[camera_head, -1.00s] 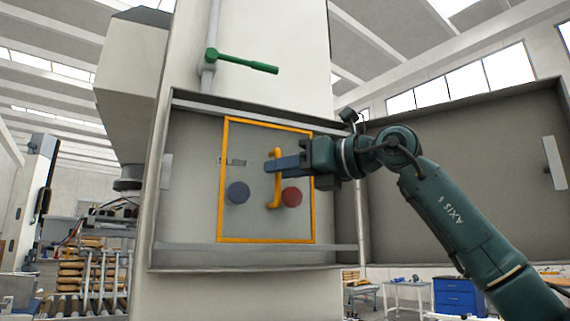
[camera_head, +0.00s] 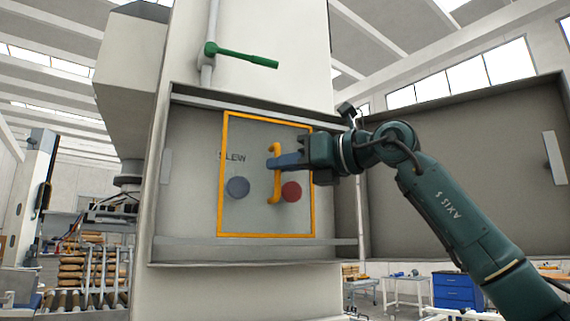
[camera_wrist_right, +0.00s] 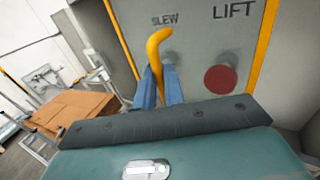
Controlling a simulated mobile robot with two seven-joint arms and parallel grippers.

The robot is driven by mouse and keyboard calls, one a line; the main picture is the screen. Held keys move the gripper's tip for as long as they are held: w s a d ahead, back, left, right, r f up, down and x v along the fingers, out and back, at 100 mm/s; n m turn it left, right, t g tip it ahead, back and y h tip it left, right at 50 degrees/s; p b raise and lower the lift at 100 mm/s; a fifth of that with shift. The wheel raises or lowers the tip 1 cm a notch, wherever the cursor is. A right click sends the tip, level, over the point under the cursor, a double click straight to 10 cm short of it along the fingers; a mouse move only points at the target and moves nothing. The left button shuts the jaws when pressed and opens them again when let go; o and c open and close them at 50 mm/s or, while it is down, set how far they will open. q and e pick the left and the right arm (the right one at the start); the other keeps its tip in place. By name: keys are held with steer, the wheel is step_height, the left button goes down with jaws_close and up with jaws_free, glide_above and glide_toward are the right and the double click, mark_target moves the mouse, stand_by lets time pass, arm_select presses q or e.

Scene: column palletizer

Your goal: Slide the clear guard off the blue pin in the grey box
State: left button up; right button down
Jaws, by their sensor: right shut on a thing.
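The clear guard is a see-through panel with an orange frame (camera_head: 220,200) and an upright orange handle (camera_head: 274,174). It stands in the open grey box (camera_head: 185,254). The blue pin (camera_head: 238,187) shows as a round blue-grey knob behind the clear panel, left of the handle and below the SLEW label. My right gripper (camera_head: 277,162) comes from the right and is shut on the handle. In the right wrist view its blue fingers (camera_wrist_right: 159,85) are on either side of the orange handle (camera_wrist_right: 155,48). My left gripper is not in view.
A red knob (camera_head: 291,191) sits behind the guard, right of the handle, near the LIFT label (camera_wrist_right: 234,12). The box's open door (camera_head: 470,165) stands to the right, behind my right arm. A green lever (camera_head: 245,58) is above the box.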

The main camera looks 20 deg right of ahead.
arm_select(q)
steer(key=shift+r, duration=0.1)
arm_select(e)
steer(key=shift+d, duration=0.1)
